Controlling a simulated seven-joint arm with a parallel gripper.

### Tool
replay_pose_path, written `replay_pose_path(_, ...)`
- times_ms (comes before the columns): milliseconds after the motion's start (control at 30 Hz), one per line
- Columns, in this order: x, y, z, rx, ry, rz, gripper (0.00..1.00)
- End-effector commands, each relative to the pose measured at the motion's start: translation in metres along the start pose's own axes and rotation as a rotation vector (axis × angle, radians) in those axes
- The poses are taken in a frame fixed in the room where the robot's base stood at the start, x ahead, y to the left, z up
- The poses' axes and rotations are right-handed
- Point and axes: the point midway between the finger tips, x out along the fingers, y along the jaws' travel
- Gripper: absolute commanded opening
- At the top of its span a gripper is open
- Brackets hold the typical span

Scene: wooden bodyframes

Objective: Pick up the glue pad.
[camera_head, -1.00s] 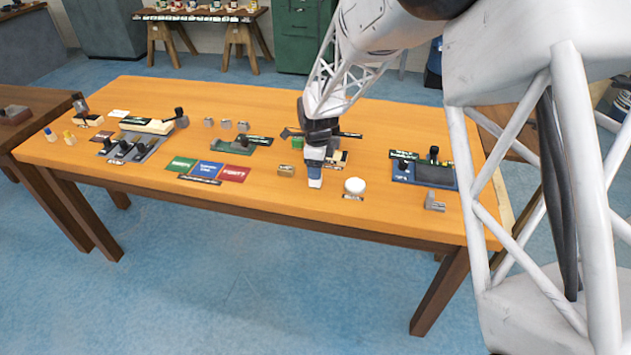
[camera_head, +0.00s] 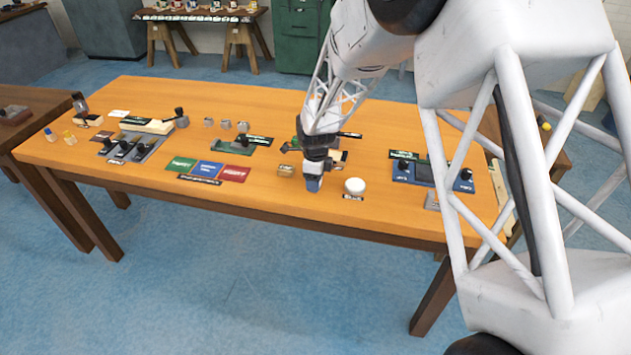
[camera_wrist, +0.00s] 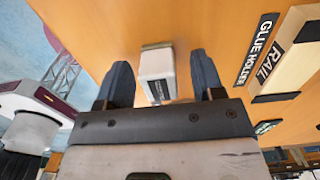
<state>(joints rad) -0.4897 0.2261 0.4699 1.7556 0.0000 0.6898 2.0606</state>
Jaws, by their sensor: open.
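A small pale block with an olive-tan face (camera_head: 286,170) stands near the front edge of the table. It seems to be the glue pad, but its label is too small to read. In the wrist view, the block (camera_wrist: 157,74) appears between and beyond my blue fingertips, with visible gaps on both sides. My gripper (camera_head: 312,185) is just right of the block in the head view, low over the table. In the wrist view, my gripper (camera_wrist: 162,80) is open and empty, its two fingers apart.
A white round object (camera_head: 354,186) stands close to the right of my gripper. A rail piece (camera_wrist: 287,68) and a "GLUE HOLDER" label (camera_wrist: 255,50) lie at the right in the wrist view. Green, blue and red cards (camera_head: 208,170) lie left of the block. The front table edge is close.

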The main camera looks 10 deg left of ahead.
Motion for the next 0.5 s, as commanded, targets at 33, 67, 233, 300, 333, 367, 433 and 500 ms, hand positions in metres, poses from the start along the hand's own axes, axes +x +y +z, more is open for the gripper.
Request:
replay_pose_path(33,-0.0001,0.0,0.0,0.0,0.0,0.0,0.62)
replay_pose_path(67,-0.0001,0.0,0.0,0.0,0.0,0.0,0.62)
replay_pose_path(233,-0.0001,0.0,0.0,0.0,0.0,0.0,0.62)
replay_pose_path(300,-0.0001,0.0,0.0,0.0,0.0,0.0,0.51)
replay_pose_path(333,-0.0002,0.0,0.0,0.0,0.0,0.0,0.46)
replay_pose_path(367,-0.0002,0.0,0.0,0.0,0.0,0.0,0.42)
replay_pose_path(433,-0.0002,0.0,0.0,0.0,0.0,0.0,0.31)
replay_pose_path(500,-0.0002,0.0,0.0,0.0,0.0,0.0,0.2)
